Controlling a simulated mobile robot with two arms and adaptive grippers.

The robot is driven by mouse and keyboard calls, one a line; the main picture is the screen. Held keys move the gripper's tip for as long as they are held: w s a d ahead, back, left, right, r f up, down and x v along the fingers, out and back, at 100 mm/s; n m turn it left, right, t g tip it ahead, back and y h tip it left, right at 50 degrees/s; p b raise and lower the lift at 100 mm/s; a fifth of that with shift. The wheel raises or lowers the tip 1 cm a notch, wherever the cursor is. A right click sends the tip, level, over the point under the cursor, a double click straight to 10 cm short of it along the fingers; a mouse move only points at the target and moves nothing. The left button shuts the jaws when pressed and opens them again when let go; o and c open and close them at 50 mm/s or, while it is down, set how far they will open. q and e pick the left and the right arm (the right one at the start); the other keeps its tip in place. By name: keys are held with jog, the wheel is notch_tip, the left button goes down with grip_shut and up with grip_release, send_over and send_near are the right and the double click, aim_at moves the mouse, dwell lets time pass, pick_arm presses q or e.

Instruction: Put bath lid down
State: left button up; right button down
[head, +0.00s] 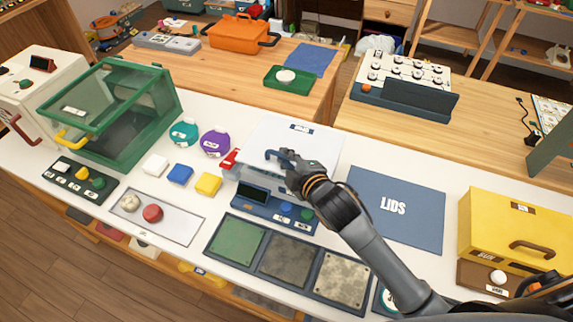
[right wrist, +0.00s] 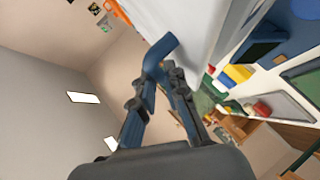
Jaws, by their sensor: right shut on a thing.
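The bath lid (head: 305,145) is a white panel with a small label and a blue handle (head: 272,154). My right gripper (head: 288,163) is shut on this handle. The lid appears above the blue bath unit (head: 255,201) and covers part of it; whether they touch I cannot tell. In the right wrist view the blue handle (right wrist: 160,52) sits at the fingertips of my right gripper (right wrist: 163,75), beside the white lid (right wrist: 205,35). The dark blue mat marked LIDS (head: 420,225) lies flat and bare to the right. My left gripper is not in view.
A yellow box (head: 510,225) stands right of the mat. A green glass case (head: 110,115) stands at the left. Coloured blocks, including a yellow one (head: 208,184), lie left of the bath unit. A tray of square plates (head: 286,262) lies in front.

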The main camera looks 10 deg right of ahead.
jog(key=shift+w+f, duration=0.15)
jog(key=shift+f, duration=1.5)
jog(key=shift+f, duration=0.2)
jog(key=c, duration=1.4)
grip_release()
